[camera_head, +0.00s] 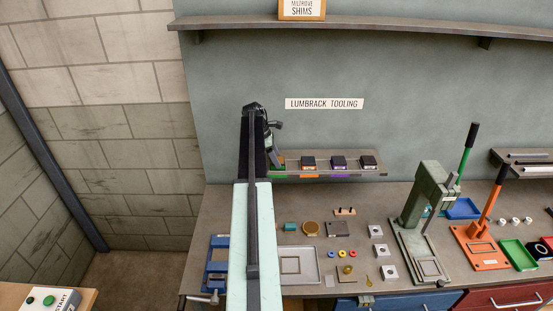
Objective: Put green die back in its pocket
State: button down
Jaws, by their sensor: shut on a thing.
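The tooling rack (372,173) is a small wall shelf below the "LUMBRACK TOOLING" sign. Black dies sit on it: one above an orange strip (308,162), one above a purple strip (339,162), and one at the right end (369,162). A green strip (280,177) marks the pocket at the left end. My gripper (274,157) is at that left end, right over the green-marked pocket, pointing down. It is shut on the green die, which is mostly hidden by the gripper and arm. I cannot tell whether the die touches the pocket floor.
Below the rack, the bench (216,207) holds a grey tray (316,266), small blocks and rings. A green fly press (427,195) and an orange lever press (482,246) stand to the right. A blue vise (217,262) is at the left. A long shelf (400,28) runs above.

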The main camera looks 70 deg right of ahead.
jog(key=shift+c, duration=2.2)
grip_release()
jog(key=p+v, duration=0.7)
jog(key=shift+w+r, duration=0.2)
jog(key=shift+r, duration=0.15)
